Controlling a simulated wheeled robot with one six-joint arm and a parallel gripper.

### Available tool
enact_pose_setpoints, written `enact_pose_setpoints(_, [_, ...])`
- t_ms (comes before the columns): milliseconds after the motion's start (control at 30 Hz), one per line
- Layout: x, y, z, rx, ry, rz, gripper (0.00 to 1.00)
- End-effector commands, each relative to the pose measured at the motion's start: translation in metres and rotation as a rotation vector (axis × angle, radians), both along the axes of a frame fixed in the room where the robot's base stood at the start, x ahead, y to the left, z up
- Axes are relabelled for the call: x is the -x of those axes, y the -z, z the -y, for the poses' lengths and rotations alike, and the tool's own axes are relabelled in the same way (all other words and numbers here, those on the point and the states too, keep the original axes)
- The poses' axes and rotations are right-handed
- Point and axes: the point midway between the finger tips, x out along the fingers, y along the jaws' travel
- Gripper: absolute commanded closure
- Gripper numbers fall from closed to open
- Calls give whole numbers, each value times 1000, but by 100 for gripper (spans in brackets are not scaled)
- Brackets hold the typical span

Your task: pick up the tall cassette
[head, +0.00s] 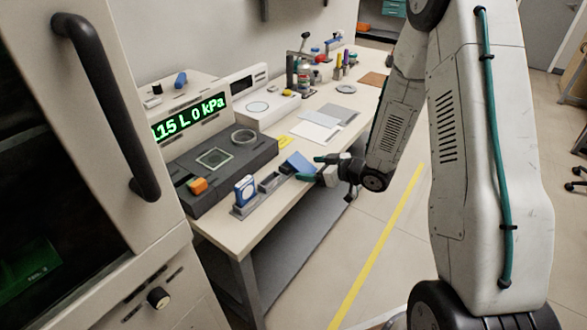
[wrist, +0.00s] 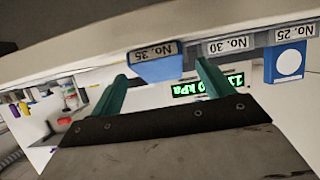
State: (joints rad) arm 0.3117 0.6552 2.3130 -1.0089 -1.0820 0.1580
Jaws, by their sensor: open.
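A rack (head: 268,185) with a row of slots stands at the table's front edge. A blue cassette with a white disc (head: 245,188) is upright at its left end, at the label "No. 25" in the wrist view (wrist: 288,62). Another blue cassette (head: 300,162) is at the right end, at the label "No. 35" in the wrist view (wrist: 156,69); it looks tilted in the head view. My gripper (head: 309,168) is open and empty by this right cassette. In the wrist view, the cassette shows between the teal fingertips (wrist: 161,71), with gaps at both sides.
The "No. 30" slot (wrist: 228,45) between the cassettes looks empty. A dark grey device (head: 225,170) with an orange block (head: 198,186) and a green display (head: 190,118) stands behind the rack. White sheets (head: 318,130) lie farther along the table. A cabinet (head: 165,230) is close at left.

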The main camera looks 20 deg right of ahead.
Motion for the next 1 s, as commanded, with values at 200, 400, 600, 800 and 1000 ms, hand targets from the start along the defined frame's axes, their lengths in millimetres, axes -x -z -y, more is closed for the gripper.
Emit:
enact_pose_setpoints(200, [-24,13,-19,0,-2,-1,20])
enact_pose_setpoints(400, [-26,14,-19,0,1,-1,20])
enact_pose_setpoints(600, [-26,14,-19,0,0,-1,64])
enact_pose_setpoints(800, [-26,14,-19,1,0,-1,73])
enact_pose_setpoints(1000, [-26,10,-20,1,-1,0,73])
